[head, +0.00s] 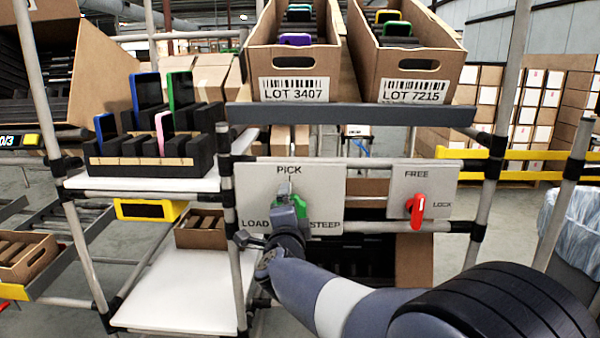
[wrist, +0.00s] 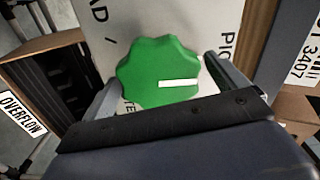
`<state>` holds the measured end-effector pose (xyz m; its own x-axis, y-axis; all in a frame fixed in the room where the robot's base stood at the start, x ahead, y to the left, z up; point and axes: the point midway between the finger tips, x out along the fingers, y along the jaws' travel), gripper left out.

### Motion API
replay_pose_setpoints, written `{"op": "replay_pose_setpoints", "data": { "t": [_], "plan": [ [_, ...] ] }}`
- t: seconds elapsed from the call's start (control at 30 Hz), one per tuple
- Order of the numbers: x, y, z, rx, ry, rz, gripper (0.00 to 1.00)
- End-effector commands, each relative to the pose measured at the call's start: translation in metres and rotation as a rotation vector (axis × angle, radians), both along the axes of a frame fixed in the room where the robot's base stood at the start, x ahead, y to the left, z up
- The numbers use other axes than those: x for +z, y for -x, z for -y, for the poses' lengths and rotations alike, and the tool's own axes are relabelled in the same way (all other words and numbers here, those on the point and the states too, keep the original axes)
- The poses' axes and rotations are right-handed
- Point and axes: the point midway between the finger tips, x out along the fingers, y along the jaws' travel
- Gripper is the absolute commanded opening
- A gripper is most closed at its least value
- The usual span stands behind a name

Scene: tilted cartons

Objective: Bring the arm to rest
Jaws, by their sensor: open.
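My gripper (head: 288,203) is at the left panel (head: 254,190), which reads PICK, LOAD and STEEP. In the wrist view my gripper (wrist: 165,82) is open, with one finger on each side of a green scalloped knob (wrist: 150,72). I cannot tell whether the fingers touch it. The knob's white mark lies toward the PICK label. In the head view the green knob (head: 302,206) is partly hidden by my gripper. My arm (head: 335,300) reaches out to the panel from the lower right.
A red handle (head: 417,210) is on the FREE/LOCK panel (head: 398,185) to the right. Cartons LOT 3407 (head: 294,88) and LOT 7215 (head: 416,90) tilt above a grey shelf edge (head: 350,116). A black rack (head: 150,150) holds phone-like items at left. Upright posts (head: 497,130) flank the panels.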

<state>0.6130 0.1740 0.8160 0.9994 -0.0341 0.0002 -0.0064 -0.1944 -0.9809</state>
Motion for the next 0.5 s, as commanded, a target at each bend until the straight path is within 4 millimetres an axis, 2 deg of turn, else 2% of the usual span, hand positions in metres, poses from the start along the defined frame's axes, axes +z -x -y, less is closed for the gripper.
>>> {"op": "replay_pose_setpoints", "data": {
  "t": [0.03, 0.1, 0.5],
  "plan": [
    [-0.0016, -0.0096, 0.0014, -0.002, 0.005, -0.001, 0.93],
    [0.0058, -0.0060, 0.0005, 0.000, 0.100, -0.005, 0.93],
    [0.0071, -0.0054, -0.0011, 0.001, 0.565, -0.022, 0.93]
  ]
}}
